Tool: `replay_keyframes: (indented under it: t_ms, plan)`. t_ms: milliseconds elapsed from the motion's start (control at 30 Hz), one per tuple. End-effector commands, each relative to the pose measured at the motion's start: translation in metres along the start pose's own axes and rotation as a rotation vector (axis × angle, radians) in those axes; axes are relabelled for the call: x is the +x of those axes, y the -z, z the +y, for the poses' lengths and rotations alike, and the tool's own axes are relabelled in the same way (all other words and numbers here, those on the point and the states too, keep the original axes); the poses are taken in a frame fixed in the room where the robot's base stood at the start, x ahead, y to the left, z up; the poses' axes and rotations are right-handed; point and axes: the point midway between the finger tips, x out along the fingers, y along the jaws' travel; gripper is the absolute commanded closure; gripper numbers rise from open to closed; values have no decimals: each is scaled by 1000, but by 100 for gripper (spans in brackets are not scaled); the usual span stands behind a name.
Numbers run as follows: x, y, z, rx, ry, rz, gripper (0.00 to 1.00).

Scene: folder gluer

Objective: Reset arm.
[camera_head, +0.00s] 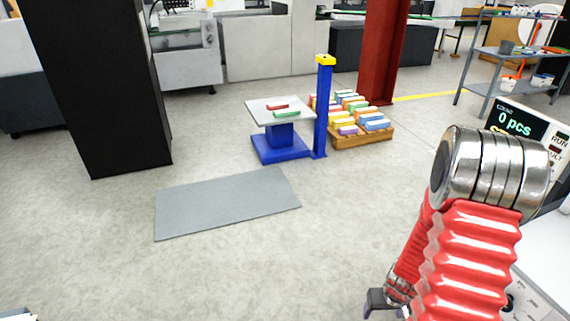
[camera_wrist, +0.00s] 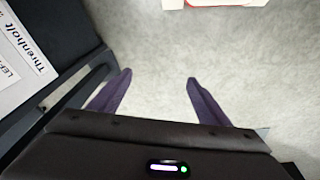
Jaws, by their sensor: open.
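My arm, red with metal joints, reaches down at the lower right of the head view. My gripper (camera_head: 380,302) shows only partly there, at the bottom edge. In the wrist view my gripper (camera_wrist: 155,95) has its two dark purple fingers spread apart, with only pale speckled floor seen between them. Nothing is held.
A control box (camera_head: 517,125) reading "0 pcs" stands close behind my arm at right. A blue scale (camera_head: 281,147) bears a red and a green piece. A wooden pallet (camera_head: 362,138) holds colored boxes. A grey mat (camera_head: 227,204) lies on open floor. A black column (camera_head: 100,85) stands left.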

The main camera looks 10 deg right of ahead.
Motion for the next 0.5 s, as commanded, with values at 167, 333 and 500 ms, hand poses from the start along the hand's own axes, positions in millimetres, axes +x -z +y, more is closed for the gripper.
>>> replay_keyframes:
  t_ms: [167,333,500]
  plan:
    - [-43,5,-27,44,53,-29,29]
    - [-82,5,-49,75,86,-61,29]
    - [-121,0,-68,95,103,-90,29]
